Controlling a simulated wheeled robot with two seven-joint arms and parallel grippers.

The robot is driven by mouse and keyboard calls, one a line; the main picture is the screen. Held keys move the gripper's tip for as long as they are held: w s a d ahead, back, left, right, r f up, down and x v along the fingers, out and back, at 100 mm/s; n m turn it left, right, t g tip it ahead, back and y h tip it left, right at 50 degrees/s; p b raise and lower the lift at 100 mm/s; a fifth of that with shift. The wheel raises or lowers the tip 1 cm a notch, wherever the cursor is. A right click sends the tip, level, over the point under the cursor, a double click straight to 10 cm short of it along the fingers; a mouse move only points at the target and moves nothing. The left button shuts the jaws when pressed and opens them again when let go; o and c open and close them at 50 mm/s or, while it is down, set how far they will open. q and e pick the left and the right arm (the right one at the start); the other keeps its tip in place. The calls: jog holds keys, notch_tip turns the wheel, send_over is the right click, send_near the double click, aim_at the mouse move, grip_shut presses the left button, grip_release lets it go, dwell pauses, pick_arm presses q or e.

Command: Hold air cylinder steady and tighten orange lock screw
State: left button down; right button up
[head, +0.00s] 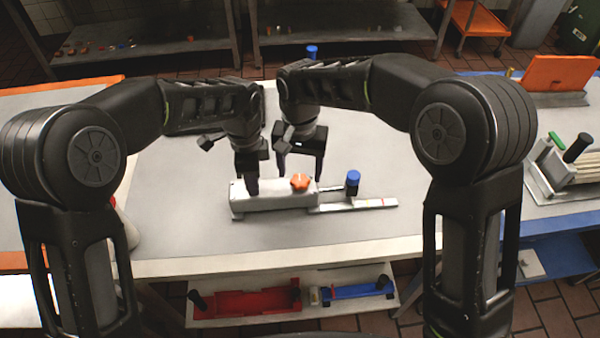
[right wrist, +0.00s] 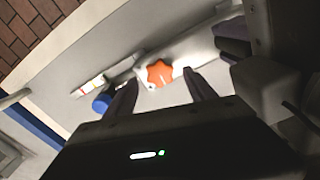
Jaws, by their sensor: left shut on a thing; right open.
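The air cylinder (head: 275,200) is a pale grey block lying on the grey table, with a flat bar (head: 357,205) running out to its right. The orange lock screw (head: 299,182) is a star-shaped knob on top near its right end. A blue-topped knob (head: 352,182) stands on the bar. My left gripper (head: 252,186) is shut on the cylinder body, left of the screw. My right gripper (head: 300,172) is open above and behind the screw. In the right wrist view the orange lock screw (right wrist: 159,73) shows between the open fingers (right wrist: 160,92), with no visible grip on it.
A metal fixture with a black knob (head: 575,150) stands on the right table, near an orange panel (head: 560,73). Another blue-topped piece (head: 312,52) is at the table's back edge. Red (head: 245,302) and blue (head: 350,290) trays lie on a shelf below. The table's front is clear.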

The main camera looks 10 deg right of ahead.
notch_tip(320, 180, up, 10)
dwell(0.3)
pick_arm(q)
jog(key=c, duration=0.9)
grip_release()
jog(key=shift+c, duration=0.2)
notch_tip(320, 180, up, 9)
jog(key=p, duration=0.6)
jog(key=shift+p, duration=0.3)
pick_arm(e)
notch_tip(320, 180, up, 6)
jog(key=r, duration=0.1)
send_over(300, 180)
jog(key=shift+f, duration=0.25)
pick_arm(q)
jog(key=o, duration=0.5)
